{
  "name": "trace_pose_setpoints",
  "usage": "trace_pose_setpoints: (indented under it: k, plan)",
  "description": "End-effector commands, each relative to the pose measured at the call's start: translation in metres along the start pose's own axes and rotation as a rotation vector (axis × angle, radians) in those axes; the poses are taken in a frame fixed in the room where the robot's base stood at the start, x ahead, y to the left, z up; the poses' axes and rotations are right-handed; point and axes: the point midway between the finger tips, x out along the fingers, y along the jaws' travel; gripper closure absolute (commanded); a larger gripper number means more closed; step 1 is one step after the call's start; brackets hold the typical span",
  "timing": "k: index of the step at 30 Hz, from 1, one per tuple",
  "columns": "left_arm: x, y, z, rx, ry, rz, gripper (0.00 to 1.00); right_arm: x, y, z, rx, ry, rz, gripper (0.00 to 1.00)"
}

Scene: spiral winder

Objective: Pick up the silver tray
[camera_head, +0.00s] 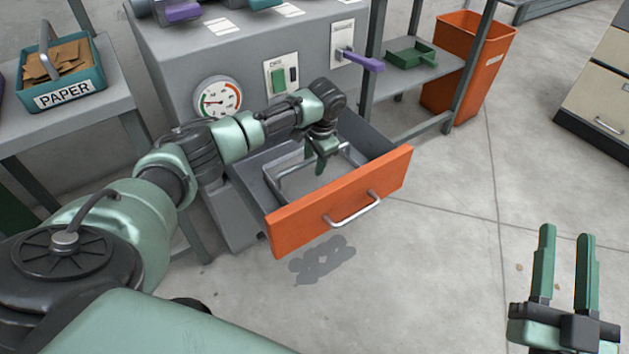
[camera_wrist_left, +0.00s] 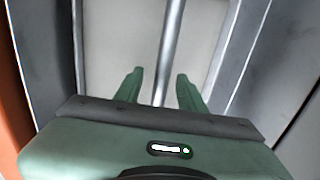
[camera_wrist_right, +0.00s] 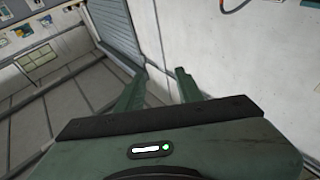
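The silver tray (camera_head: 277,188) lies inside the open orange-fronted drawer (camera_head: 290,228) of the grey machine, with a raised metal bar handle across it. My left gripper (camera_head: 321,167) points down into the drawer over the tray. In the left wrist view its fingers (camera_wrist_left: 159,78) are apart, and the handle bar (camera_wrist_left: 170,45) passes between them in the picture; contact cannot be seen. The pale tray floor (camera_wrist_left: 120,40) shows beyond the fingers. My arm hides part of the tray in the head view. My right gripper (camera_head: 566,240) is open and empty, away at the right.
The drawer's side walls stand close around my left gripper. The machine (camera_head: 270,45) carries a gauge (camera_head: 217,97) and a purple lever (camera_head: 363,61). A paper bin (camera_head: 75,92) is at left, a green tray (camera_head: 411,55) and orange bin (camera_head: 472,65) behind.

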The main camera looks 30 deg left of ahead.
Motion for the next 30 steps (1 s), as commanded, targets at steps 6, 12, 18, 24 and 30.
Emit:
trace_pose_setpoints:
  k: [6, 12, 18, 24, 30]
  plan:
    - [0.018, 0.001, 0.0, 0.0, 0.0, 0.0, 0.6, -0.003, -0.005, -0.035, 0.008, 0.197, -0.01, 0.64]
    - [0.021, 0.0, 0.0, 0.0, 0.001, 0.0, 0.6, -0.005, -0.006, -0.046, 0.01, 0.251, -0.012, 0.64]
    - [0.021, 0.0, 0.0, 0.0, 0.001, 0.0, 0.69, -0.005, -0.006, -0.046, 0.01, 0.249, -0.012, 0.64]
    - [0.021, 0.001, 0.0, 0.001, 0.001, 0.0, 1.0, -0.005, -0.006, -0.046, 0.01, 0.248, -0.012, 0.64]
    - [0.019, 0.0, -0.001, 0.0, 0.003, -0.001, 1.0, -0.005, -0.006, -0.046, 0.01, 0.248, -0.012, 0.64]
